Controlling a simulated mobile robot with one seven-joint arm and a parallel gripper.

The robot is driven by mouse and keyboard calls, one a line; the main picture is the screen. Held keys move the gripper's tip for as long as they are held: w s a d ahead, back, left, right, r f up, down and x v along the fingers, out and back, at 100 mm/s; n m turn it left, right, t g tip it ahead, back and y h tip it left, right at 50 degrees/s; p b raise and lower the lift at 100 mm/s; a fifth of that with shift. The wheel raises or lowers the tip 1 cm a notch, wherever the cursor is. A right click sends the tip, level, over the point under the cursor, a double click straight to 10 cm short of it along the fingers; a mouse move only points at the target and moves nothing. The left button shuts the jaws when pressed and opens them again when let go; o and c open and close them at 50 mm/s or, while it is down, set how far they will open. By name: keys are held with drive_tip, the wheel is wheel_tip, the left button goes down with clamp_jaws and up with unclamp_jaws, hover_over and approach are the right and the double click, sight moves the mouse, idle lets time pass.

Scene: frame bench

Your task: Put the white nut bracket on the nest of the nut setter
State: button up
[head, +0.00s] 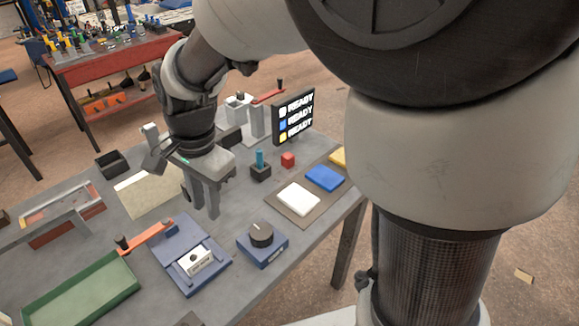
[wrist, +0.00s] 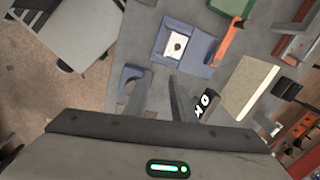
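A white piece with a dark round spot (head: 195,261) sits in a blue fixture (head: 177,245) with an orange lever at the front of the bench. It also shows in the wrist view as a white square (wrist: 173,48). I cannot tell for sure whether this is the nut bracket. A grey upright device with a red lever (head: 257,118) stands at the back; which station is the nut setter is unclear. My gripper (head: 204,208) hangs over the middle of the bench, behind the blue fixture. In the wrist view its fingers (wrist: 158,104) are apart with nothing seen between them.
A blue box with a black knob (head: 263,256) stands right of the fixture. White (head: 298,199), blue (head: 325,178) and yellow plates lie on a brown mat. A green tray (head: 82,297) is at left. A screen (head: 294,118) reads READY three times. A small red block (head: 288,160) lies behind.

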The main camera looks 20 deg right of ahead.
drive_tip(key=s+d+r+n+t, duration=0.2)
drive_tip(key=s+d+r+n, duration=0.2)
drive_tip(key=d, duration=0.5)
drive_tip(key=s+d+r+n+t, duration=0.2)
drive_tip(key=s+d+r+n, duration=0.3)
drive_tip(key=d, duration=0.4)
drive_tip(key=shift+s+r+t+h, duration=0.4)
drive_tip(key=shift+s+r, duration=0.25)
drive_tip(key=shift+s, duration=0.6)
drive_tip(key=shift+d, duration=0.1)
